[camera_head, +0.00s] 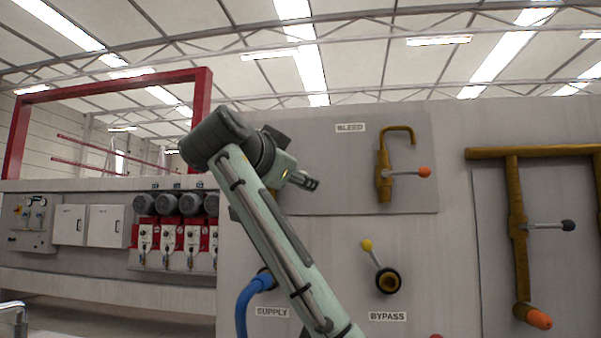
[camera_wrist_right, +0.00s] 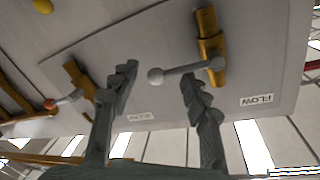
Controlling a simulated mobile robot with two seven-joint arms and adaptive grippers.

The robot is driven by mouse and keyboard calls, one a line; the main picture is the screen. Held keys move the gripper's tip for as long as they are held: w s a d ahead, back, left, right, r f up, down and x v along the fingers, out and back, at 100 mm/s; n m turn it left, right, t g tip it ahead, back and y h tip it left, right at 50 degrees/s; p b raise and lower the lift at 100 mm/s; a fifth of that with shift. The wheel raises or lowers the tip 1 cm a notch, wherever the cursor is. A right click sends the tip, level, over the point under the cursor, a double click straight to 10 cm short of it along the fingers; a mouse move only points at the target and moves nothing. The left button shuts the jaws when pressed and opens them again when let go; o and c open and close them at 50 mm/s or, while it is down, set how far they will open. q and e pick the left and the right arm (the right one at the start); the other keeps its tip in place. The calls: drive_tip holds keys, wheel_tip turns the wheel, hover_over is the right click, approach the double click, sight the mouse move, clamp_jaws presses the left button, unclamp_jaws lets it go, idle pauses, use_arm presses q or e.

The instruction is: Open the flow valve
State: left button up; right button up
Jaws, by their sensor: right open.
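The flow valve shows in the right wrist view as a brass body (camera_wrist_right: 210,45) with a grey lever (camera_wrist_right: 188,70) ending in a pale round knob (camera_wrist_right: 155,75). The FLOW label (camera_wrist_right: 256,100) is beside it. My right gripper (camera_wrist_right: 158,80) is open. Its two fingers appear on either side of the knob end of the lever; I cannot tell whether they touch it. In the head view my right gripper (camera_head: 305,181) is in front of the grey panel, and my arm hides the flow valve. My left gripper is not in view.
The bleed valve (camera_head: 384,178) with an orange-tipped lever is to the right on the same panel (camera_head: 340,190). Below it is the bypass valve (camera_head: 388,281) with a yellow knob. A blue hose (camera_head: 244,302) and a brown pipe (camera_head: 516,200) are on the machine front.

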drive_tip(key=shift+x, duration=1.1)
drive_tip(key=shift+c, duration=0.4)
drive_tip(key=c, duration=1)
clamp_jaws()
drive_tip(key=shift+f, duration=0.15)
